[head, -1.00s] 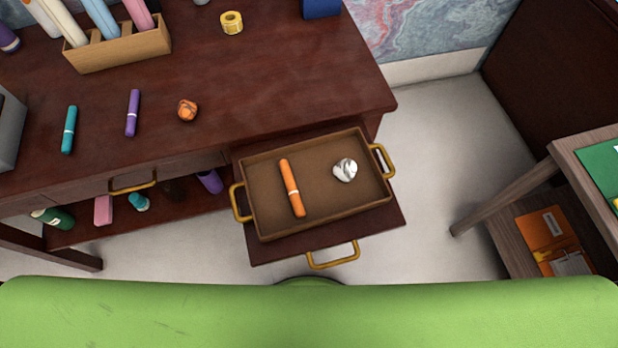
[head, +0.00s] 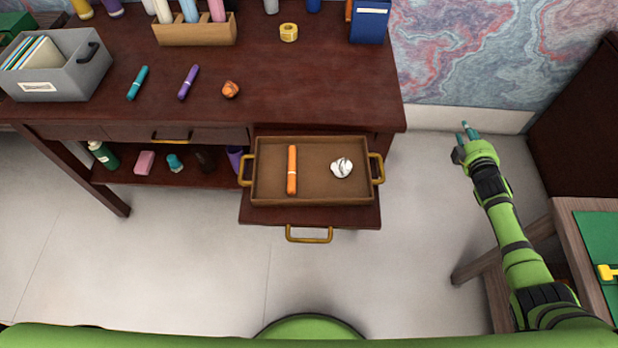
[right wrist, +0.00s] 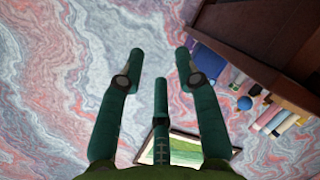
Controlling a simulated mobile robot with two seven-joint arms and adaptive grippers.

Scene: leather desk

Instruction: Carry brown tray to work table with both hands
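The brown tray (head: 312,195) sits in the pulled-out drawer of the dark wood desk, with a brass handle at its left end (head: 245,169) and another at its right end (head: 377,168). An orange marker (head: 292,170) and a crumpled silver-white ball (head: 341,168) lie in it. My right gripper (head: 466,130) is to the right of the tray, well apart from it. In the right wrist view its fingers (right wrist: 158,75) are spread with nothing between them. My left gripper is not in view.
The desk top (head: 320,85) holds a teal marker (head: 138,83), a purple marker (head: 188,82), an orange crumpled ball (head: 230,89) and a grey file box (head: 62,72). A wooden table (head: 590,235) with a green folder stands at the right. Floor is clear before the drawer.

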